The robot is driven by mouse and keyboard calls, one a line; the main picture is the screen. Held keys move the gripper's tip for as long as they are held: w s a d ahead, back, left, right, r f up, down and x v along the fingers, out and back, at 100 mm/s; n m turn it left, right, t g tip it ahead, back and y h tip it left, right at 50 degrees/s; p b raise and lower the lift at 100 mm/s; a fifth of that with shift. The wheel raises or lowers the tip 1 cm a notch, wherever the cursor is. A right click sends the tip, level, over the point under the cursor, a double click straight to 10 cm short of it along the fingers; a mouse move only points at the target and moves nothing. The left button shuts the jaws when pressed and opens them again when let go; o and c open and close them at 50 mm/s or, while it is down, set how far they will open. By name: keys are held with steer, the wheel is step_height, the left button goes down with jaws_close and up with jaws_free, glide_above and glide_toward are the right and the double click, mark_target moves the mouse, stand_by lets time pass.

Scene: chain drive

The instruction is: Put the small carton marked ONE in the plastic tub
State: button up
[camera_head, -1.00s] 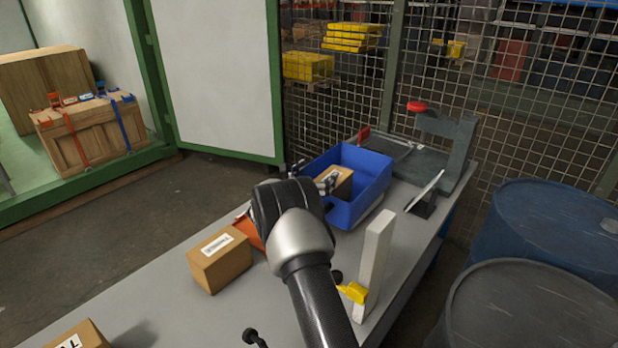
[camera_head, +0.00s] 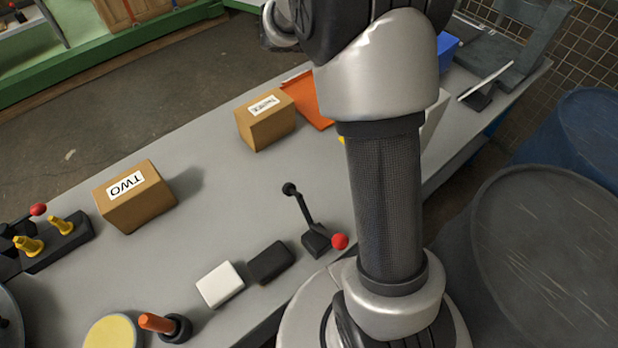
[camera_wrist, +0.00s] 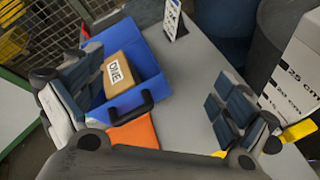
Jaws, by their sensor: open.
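The small brown carton marked ONE (camera_wrist: 124,73) lies inside the blue plastic tub (camera_wrist: 150,55) in the wrist view, its label facing up. My gripper (camera_wrist: 155,100) is open, its padded fingers spread wide and apart from the carton. The left finger overlaps the tub's near left side in the picture; whether it touches the tub I cannot tell. In the head view only a strip of the blue tub (camera_head: 447,50) shows behind my arm, and the carton is hidden there.
Cartons marked TWO (camera_head: 135,197) and THREE (camera_head: 265,118) stand on the grey bench. An orange flat item (camera_wrist: 136,132) lies near the tub. A upright white scale block (camera_wrist: 300,80) stands at right. A black lever with a red knob (camera_head: 315,238) is beside my arm.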

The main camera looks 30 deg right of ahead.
steer(key=s+a+m+t+y, duration=0.2)
steer(key=s+a+m+y, duration=0.3)
steer(key=s+a, duration=0.7)
steer(key=s+a+m+t+y, duration=0.2)
steer(key=s+a+m+y, duration=0.4)
steer(key=s+a, duration=0.7)
steer(key=a+y, duration=0.2)
steer(key=a, duration=0.3)
steer(key=shift+a, duration=0.35)
